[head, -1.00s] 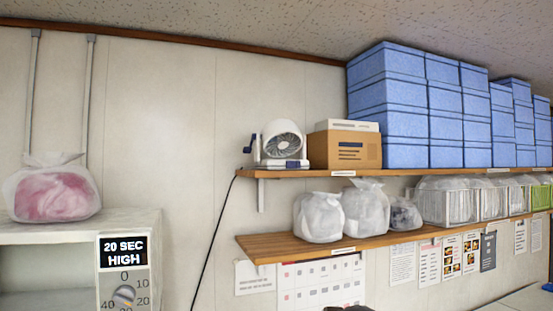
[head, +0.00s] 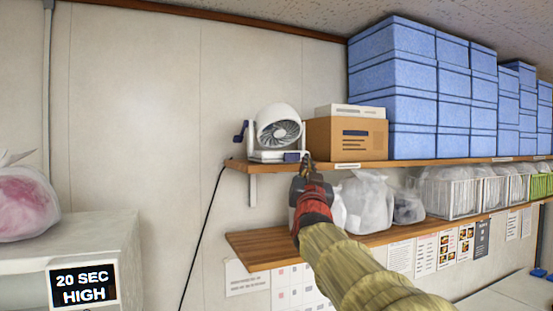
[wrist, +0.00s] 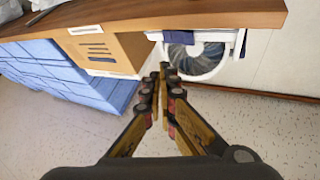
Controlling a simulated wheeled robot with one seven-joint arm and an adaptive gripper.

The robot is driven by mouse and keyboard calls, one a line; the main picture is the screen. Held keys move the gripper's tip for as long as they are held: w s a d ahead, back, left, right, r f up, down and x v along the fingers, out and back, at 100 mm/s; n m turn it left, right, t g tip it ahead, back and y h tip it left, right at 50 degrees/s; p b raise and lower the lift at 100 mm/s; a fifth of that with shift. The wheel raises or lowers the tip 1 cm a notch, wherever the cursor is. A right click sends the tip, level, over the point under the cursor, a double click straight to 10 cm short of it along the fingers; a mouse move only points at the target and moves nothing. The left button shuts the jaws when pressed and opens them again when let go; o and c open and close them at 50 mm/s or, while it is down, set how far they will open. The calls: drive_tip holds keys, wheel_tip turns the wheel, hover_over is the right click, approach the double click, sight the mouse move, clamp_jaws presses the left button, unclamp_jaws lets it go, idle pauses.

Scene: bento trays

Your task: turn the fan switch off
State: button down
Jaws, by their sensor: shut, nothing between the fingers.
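The white fan (head: 278,128) stands on the upper wooden shelf, left of a cardboard box, with a dark blue piece at the right of its base (head: 268,155) and another at its left side. I cannot tell which part is the switch. My gripper (head: 306,158) is at the shelf's front edge, close to the right end of the fan's base. In the wrist view, which looks upside down, the fan (wrist: 196,62) is just beyond my gripper (wrist: 165,68). The fingers are together and empty. I cannot tell whether they touch the fan.
The upper shelf (head: 440,166) also holds the cardboard box (head: 338,148) and stacked blue boxes (head: 402,128). The lower shelf (head: 262,248) carries white bags (head: 366,200) beside my arm. A black cord (head: 203,232) hangs left of the shelves. The wall left of the fan is clear.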

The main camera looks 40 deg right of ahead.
sight(292, 157)
drive_tip(key=shift+s+d+r+h, duration=0.1)
drive_tip(key=shift+s+r+h, duration=0.6)
drive_tip(key=shift+s+r, duration=0.25)
drive_tip(key=shift+r+m, duration=0.1)
drive_tip(key=shift+m, duration=0.2)
drive_tip(key=shift+w+d+p, duration=0.2)
drive_tip(key=shift+w+p, duration=1.05)
drive_tip(key=shift+w, duration=0.95)
drive_tip(key=shift+w+d+p, duration=0.2)
drive_tip(key=shift+w+p, duration=1)
drive_tip(key=shift+w, duration=1)
drive_tip(key=shift+w, duration=0.1)
drive_tip(key=shift+w, duration=0.35)
